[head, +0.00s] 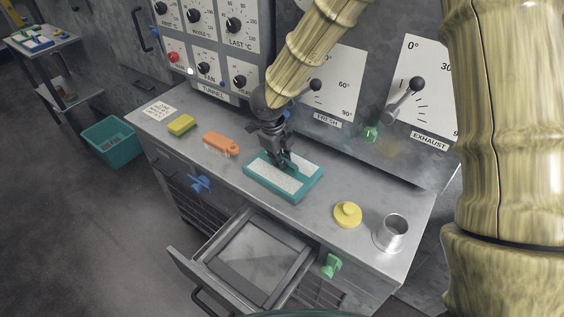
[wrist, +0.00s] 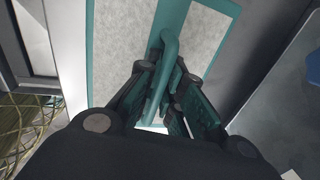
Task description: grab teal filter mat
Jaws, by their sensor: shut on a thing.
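The teal filter mat (head: 258,182) is a flat teal frame with pale grey panels and a raised teal bar across its middle. It lies on the metal counter in the head view. In the wrist view its frame and grey panels (wrist: 120,45) fill the upper middle, with the teal handle bar (wrist: 169,55) running down between my fingers. My gripper (head: 285,165) reaches down from above and is shut on the handle bar. It also shows in the wrist view (wrist: 165,90). Whether the mat is lifted off the counter cannot be told.
An open drawer (head: 293,279) juts out below the mat. A yellow sponge (head: 181,125), an orange brush (head: 220,144), a yellow knobbed lid (head: 347,214) and a metal cup (head: 391,233) stand on the counter. The dial panel (head: 330,80) rises close behind. A teal bin (head: 112,143) sits on the floor.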

